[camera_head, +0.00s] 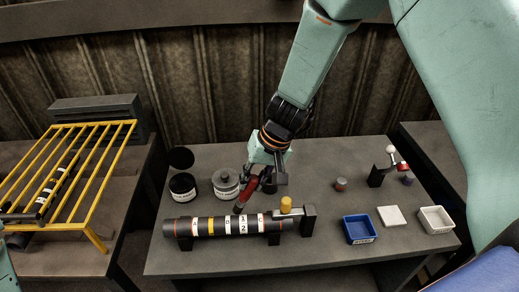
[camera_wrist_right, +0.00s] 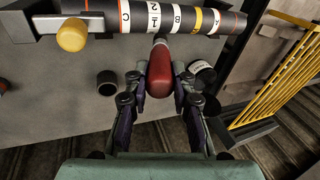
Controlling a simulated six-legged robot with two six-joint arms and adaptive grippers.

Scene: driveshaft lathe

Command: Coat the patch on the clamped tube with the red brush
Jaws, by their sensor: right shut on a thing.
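The clamped tube (camera_head: 185,229) lies level near the front of the table. It is black with white lettered bands and a yellow band, and also shows in the wrist view (camera_wrist_right: 190,19). A yellow-knobbed clamp (camera_head: 308,219) stands at its right end. My right gripper (camera_head: 257,182) is shut on the red brush (camera_wrist_right: 159,78). The brush slants down, its dark tip close to the tube's middle bands; whether it touches cannot be told. I cannot pick out the patch. A piece of my left arm shows at the left edge; its gripper's fingers are unclear.
A black jar (camera_head: 183,190) and a grey jar (camera_head: 219,188) stand behind the tube. A blue tray (camera_head: 358,241), a white pad (camera_head: 391,216) and a white tray (camera_head: 436,230) are at right. A yellow rack (camera_head: 89,127) stands on the left table.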

